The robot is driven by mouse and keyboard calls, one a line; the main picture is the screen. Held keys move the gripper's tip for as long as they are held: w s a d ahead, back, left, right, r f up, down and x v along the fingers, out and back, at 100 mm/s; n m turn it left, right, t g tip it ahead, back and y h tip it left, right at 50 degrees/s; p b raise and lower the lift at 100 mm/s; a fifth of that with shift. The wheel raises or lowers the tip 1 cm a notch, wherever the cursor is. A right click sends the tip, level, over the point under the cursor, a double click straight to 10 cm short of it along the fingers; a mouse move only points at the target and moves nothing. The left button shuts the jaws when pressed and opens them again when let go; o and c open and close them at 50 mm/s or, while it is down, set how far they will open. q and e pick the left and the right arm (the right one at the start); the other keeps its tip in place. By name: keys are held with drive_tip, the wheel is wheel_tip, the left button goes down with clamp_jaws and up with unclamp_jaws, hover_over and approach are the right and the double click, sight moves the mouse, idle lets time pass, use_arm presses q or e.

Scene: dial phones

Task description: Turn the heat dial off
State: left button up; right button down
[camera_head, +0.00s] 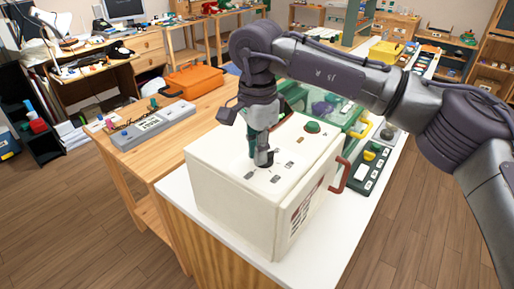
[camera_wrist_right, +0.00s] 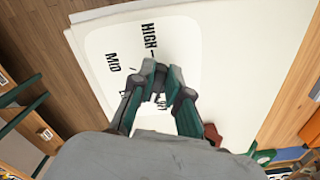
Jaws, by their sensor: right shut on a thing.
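A cream box-shaped appliance (camera_head: 232,190) stands on the white-topped counter, with labels on its top. My right gripper (camera_head: 263,160) points down at the top face. In the right wrist view, my right gripper (camera_wrist_right: 161,78) is shut on the heat dial (camera_wrist_right: 159,86), which is mostly hidden between the fingertips. The white label plate (camera_wrist_right: 108,45) around it reads HIGH and MID. Other marks are covered by the fingers, so the dial's exact setting cannot be told. My left gripper is in neither view.
A green knob (camera_head: 312,127) sits on the appliance's top, and a red handle (camera_head: 340,176) juts from its right side. A dark green control box (camera_head: 364,170) is right of it. A grey device (camera_head: 153,125) and orange case (camera_head: 194,80) lie on the wooden table at left.

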drive_tip(key=n, duration=0.4)
drive_tip(key=shift+s+d+n, duration=0.2)
drive_tip(key=shift+n, duration=0.1)
idle(0.5)
drive_tip(key=c, duration=1.1)
unclamp_jaws()
drive_tip(key=shift+c, duration=0.2)
drive_tip(key=shift+r, duration=0.2)
wheel_tip(320, 180, up, 12)
drive_tip(key=shift+f, duration=0.15)
